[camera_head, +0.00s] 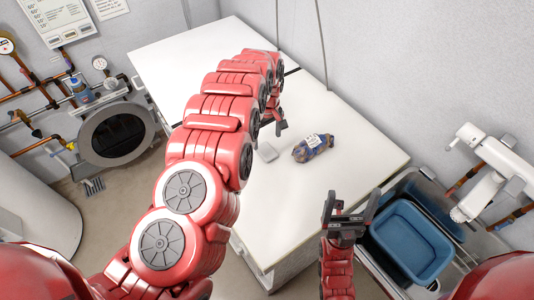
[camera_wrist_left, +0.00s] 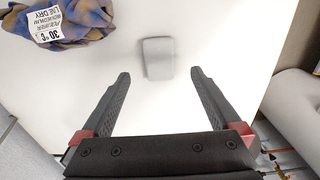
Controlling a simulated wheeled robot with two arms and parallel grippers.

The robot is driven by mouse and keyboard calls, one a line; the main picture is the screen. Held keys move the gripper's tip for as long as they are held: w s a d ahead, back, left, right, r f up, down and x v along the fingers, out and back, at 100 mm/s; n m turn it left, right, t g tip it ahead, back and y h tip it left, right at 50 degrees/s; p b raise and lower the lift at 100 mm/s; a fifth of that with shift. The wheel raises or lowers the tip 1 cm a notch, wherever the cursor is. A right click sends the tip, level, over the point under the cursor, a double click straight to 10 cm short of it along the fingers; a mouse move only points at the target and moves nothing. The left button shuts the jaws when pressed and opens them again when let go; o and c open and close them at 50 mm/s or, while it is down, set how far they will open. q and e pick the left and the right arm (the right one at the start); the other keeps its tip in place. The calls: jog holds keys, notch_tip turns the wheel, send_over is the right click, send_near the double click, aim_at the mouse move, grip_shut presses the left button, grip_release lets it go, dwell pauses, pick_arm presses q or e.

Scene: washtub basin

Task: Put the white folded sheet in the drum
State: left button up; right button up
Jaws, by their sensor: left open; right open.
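The white folded sheet (camera_head: 266,152) looks like a small pale grey-white block lying flat on the white worktop (camera_head: 350,185). In the left wrist view the sheet (camera_wrist_left: 157,58) lies just beyond the fingertips, roughly centred between them. My left gripper (camera_head: 274,124) is open and empty above the worktop, close to the sheet, and it also shows in the wrist view (camera_wrist_left: 160,74). A round grey-rimmed opening with a dark centre (camera_head: 118,133), seemingly the drum, is at the left. My right gripper (camera_head: 350,200) is open and empty near the worktop's right front corner.
A bundled blue-brown cloth with a white care label (camera_head: 313,148) lies right of the sheet. A blue basin (camera_head: 411,242) sits in a grey sink at the right, near a white fixture (camera_head: 490,165). Pipes and gauges (camera_head: 100,63) line the left wall.

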aim_at(267, 150)
pick_arm(q)
jog(key=shift+s+f, duration=0.1)
jog(key=shift+f, duration=0.55)
jog(key=shift+f+p, duration=0.35)
jog(key=shift+p, duration=0.25)
jog(key=shift+w+f+p, duration=0.15)
jog(key=shift+f+p, duration=0.15)
jog(key=shift+f, duration=0.25)
jog(key=shift+w+f+p, duration=0.15)
jog(key=shift+f+p, duration=0.15)
jog(key=shift+f, duration=0.25)
jog(key=shift+a+f, duration=0.1)
jog(key=shift+f, duration=0.5)
jog(key=shift+f+b, duration=0.3)
jog(key=shift+f, duration=0.25)
jog(key=shift+c, duration=0.3)
jog(key=c, duration=1.3)
jog(key=shift+c, duration=0.2)
jog(key=shift+r, duration=0.15)
